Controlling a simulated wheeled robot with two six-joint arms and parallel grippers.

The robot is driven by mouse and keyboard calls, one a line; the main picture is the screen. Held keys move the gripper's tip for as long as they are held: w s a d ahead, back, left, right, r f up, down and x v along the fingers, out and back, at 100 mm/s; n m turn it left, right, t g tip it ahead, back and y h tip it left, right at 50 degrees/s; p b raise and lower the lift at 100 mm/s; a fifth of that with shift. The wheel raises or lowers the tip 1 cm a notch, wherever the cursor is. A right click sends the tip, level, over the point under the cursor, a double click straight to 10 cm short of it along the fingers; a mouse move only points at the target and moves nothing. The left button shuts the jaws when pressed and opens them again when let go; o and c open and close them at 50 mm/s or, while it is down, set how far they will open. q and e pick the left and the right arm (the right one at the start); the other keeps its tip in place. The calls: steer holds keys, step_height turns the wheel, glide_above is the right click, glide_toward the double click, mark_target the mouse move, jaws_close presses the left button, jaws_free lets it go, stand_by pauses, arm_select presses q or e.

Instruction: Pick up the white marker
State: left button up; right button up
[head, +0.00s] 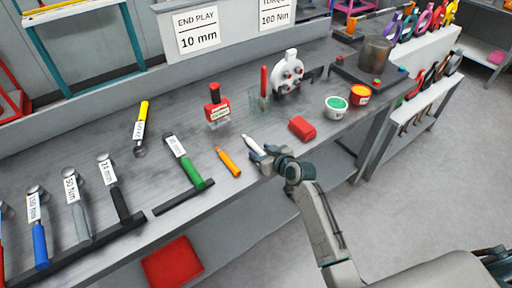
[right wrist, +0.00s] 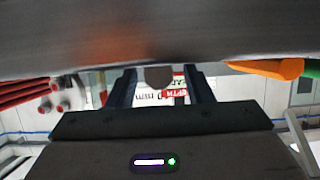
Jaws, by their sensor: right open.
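The white marker (head: 252,145) lies on the grey workbench near its front edge, in the head view. My right gripper (head: 262,156) is open, low at the bench edge, with its fingers around or just beside the marker's near end; the head view does not show which. In the right wrist view my open fingers (right wrist: 162,82) reach toward the bench surface. A blurred grey-brown end (right wrist: 158,77) shows between them; I cannot tell for sure that it is the marker. My left gripper is not in view.
A red block (head: 302,128) lies to the right. The bench (head: 300,160) edge is close.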

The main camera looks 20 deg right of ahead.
jaws_close()
steer(key=shift+r+b, duration=0.3)
steer(key=shift+r, duration=0.25)
step_height(320, 180, up, 2)
steer(key=shift+r+b, duration=0.1)
steer(key=shift+b, duration=0.5)
steer(key=s+d+r+b, duration=0.1)
steer(key=s+b, duration=0.3)
steer(key=s, duration=1.2)
steer(key=shift+r, duration=0.4)
